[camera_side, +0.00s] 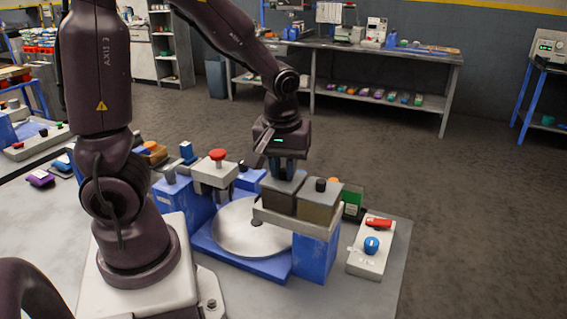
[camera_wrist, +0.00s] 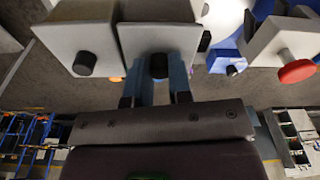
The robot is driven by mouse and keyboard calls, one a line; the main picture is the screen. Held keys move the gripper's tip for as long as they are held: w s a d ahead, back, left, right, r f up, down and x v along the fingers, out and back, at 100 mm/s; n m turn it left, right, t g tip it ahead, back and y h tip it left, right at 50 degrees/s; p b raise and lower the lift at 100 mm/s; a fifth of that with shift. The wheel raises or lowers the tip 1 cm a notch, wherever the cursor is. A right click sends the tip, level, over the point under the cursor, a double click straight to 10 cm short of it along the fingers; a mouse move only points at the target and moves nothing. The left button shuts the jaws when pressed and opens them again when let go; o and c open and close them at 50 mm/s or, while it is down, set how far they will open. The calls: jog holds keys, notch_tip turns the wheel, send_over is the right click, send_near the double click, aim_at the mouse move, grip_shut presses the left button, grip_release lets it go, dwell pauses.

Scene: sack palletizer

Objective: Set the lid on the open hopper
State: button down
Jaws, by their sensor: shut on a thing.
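My gripper (camera_side: 285,160) has its blue fingers shut on the black knob (camera_wrist: 158,66) of a light grey square lid (camera_wrist: 158,38). In the side view the held lid is over the left of two hoppers (camera_side: 281,188), level or nearly so. I cannot tell whether it rests on the rim or sits slightly above it. The right hopper (camera_side: 318,206) stands close beside it and has a lid with a black knob (camera_side: 321,185). This second lid also shows at the left in the wrist view (camera_wrist: 80,38). The inside of the left hopper is hidden.
The hoppers sit on a grey ledge (camera_side: 270,217) on a blue support (camera_side: 315,258). A round metal plate (camera_side: 245,235) lies below left. A grey block with a red button (camera_side: 217,156) stands left of my gripper. A control box (camera_side: 372,258) is at the right.

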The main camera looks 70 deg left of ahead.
jog(key=shift+f, duration=0.15)
dwell(0.5)
jog(key=c, duration=1)
grip_release()
jog(key=shift+o, duration=0.2)
jog(key=shift+r, duration=4)
